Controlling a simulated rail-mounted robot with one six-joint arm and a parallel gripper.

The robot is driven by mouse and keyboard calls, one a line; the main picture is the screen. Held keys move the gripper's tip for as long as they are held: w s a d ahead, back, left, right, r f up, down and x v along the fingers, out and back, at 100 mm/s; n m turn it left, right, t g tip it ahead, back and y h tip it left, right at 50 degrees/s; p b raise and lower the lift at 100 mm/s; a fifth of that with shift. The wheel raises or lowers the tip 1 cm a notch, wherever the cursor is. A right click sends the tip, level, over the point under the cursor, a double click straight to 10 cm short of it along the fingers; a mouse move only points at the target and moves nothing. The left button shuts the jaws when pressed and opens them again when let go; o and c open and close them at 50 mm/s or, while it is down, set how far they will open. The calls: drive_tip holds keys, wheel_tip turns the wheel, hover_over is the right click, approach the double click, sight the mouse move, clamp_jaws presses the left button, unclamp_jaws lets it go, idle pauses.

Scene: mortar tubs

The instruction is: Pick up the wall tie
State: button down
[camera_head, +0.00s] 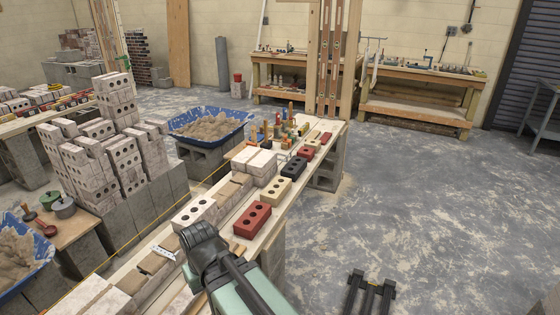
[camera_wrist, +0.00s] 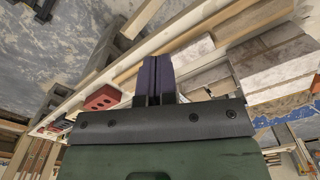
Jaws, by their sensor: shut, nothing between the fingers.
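A small pale strip (camera_head: 164,252) with dark marks, which looks like the wall tie, lies on the brick course left of my arm in the head view. It is too small to be sure of its shape. I cannot make it out in the wrist view. My gripper (camera_wrist: 157,80) shows in the wrist view with its two dark fingers together and nothing between them, above the plank and brick course. In the head view my arm's dark wrist hides the fingers, close to the right of the strip.
A red holed brick (camera_head: 252,219) and a cream brick (camera_head: 277,191) stand along the plank bench. White bricks (camera_head: 195,211) lie nearby. A blue mortar tub (camera_head: 246,115) stands farther back. Stacked bricks (camera_head: 118,108) rise at left. The floor (camera_head: 440,210) at right is largely open.

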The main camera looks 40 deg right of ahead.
idle(0.4)
drive_tip(key=c, duration=1.1)
unclamp_jaws()
